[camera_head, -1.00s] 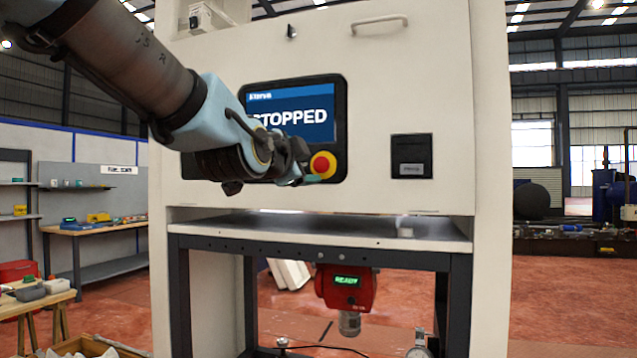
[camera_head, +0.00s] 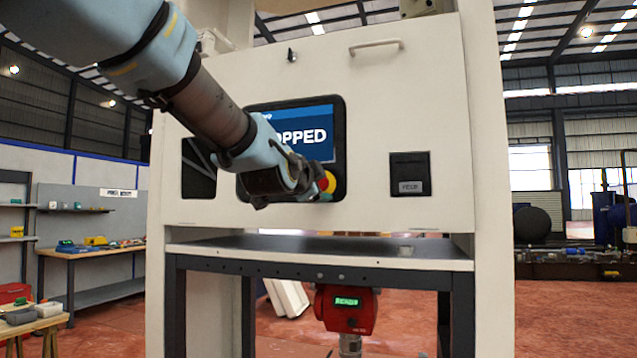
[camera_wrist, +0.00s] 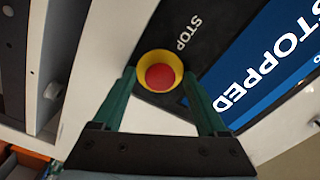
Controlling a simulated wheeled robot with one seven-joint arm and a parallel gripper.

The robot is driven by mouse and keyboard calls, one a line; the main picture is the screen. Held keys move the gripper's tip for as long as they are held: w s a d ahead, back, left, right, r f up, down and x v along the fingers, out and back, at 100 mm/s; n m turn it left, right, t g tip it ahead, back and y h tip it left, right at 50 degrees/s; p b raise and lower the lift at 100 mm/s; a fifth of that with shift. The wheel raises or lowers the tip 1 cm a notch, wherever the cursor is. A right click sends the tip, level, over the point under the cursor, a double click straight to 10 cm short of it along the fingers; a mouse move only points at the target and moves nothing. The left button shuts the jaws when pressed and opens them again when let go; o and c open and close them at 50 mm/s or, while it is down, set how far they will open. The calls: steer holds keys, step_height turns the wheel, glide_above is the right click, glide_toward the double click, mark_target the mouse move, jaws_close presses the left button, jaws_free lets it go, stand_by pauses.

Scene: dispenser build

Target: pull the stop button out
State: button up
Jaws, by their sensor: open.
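The stop button is a red cap in a yellow ring (camera_wrist: 160,77), beside the word STOP on the dark panel in the wrist view. In the head view its yellow edge (camera_head: 332,184) shows at the panel's lower right, partly hidden by my arm. The screen (camera_head: 305,134) shows white letters on blue, partly covered; in the wrist view it reads STOPPED. My gripper (camera_wrist: 164,88) is open, with one green finger on each side of the button. The fingertips look close to the yellow ring; I cannot tell whether they touch it.
A shelf (camera_head: 420,256) juts out below the panel. A dark slot box (camera_head: 410,173) is right of the screen, and a handle (camera_head: 376,46) is above. A red device (camera_head: 345,312) hangs under the shelf. The cabinet front around the button is flat.

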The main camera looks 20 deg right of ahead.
jaws_close()
stand_by(0.5)
stand_by(0.8)
